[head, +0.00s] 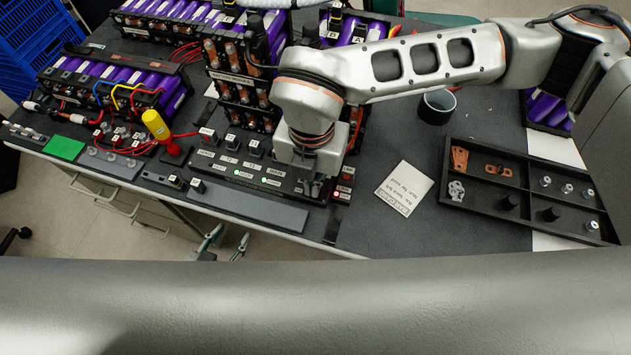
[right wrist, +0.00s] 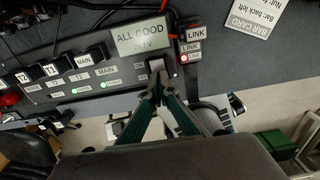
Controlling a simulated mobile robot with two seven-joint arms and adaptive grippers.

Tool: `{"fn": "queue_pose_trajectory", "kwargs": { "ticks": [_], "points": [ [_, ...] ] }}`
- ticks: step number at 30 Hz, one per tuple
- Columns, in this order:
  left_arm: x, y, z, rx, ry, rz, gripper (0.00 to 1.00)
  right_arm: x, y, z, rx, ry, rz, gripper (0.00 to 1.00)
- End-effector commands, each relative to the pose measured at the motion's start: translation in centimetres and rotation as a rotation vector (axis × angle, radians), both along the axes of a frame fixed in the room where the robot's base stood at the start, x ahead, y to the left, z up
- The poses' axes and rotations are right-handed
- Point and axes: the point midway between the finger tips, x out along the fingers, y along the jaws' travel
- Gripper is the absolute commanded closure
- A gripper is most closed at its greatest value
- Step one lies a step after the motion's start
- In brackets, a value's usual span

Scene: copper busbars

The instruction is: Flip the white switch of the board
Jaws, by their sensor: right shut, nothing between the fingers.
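The board is a long dark panel (head: 215,168) with labels and green lights along the table's front edge. In the right wrist view the board (right wrist: 38,78) carries an "ALL GOOD" plate (right wrist: 142,36). The white switch (right wrist: 157,66) is below that plate, at the board's right end. My right gripper (right wrist: 157,88) is shut and empty, its tips at the switch's lower end; I cannot tell whether they touch. In the head view my right wrist hides the switch. My left gripper (head: 230,236) is open and empty, in front of the table edge.
A white card (head: 404,188) lies right of the board. A black tray (head: 470,208) with copper parts and posts is farther right. Battery modules (head: 120,80) with purple cells stand behind. A yellow and red tool (head: 157,128) stands left of the board.

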Motion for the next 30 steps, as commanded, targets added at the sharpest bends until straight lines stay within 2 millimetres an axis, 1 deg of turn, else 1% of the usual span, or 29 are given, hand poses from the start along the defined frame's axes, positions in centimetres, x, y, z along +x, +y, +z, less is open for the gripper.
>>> {"fn": "queue_pose_trajectory", "kwargs": {
  "ticks": [5, 11, 18, 30],
  "points": [
    [-0.1, 0.0, -0.3, 0.0, 0.003, 0.0, 0.6, 0.0, 0.0, -0.4, -0.001, 0.0, 0.0, 1.0],
    [0.1, 0.0, 0.2, 0.001, -0.002, 0.0, 0.6, 0.0, 0.0, 0.1, -0.001, -0.002, 0.0, 1.0],
    [0.8, 0.0, 2.2, 0.001, -0.024, 0.0, 0.6, 0.1, 0.0, 2.3, 0.0, -0.005, 0.0, 1.0],
    [1.7, 0.0, 5.0, 0.0, -0.049, 0.0, 0.6, 0.1, 0.0, 5.8, 0.0, -0.004, -0.001, 1.0]
  ]
}}
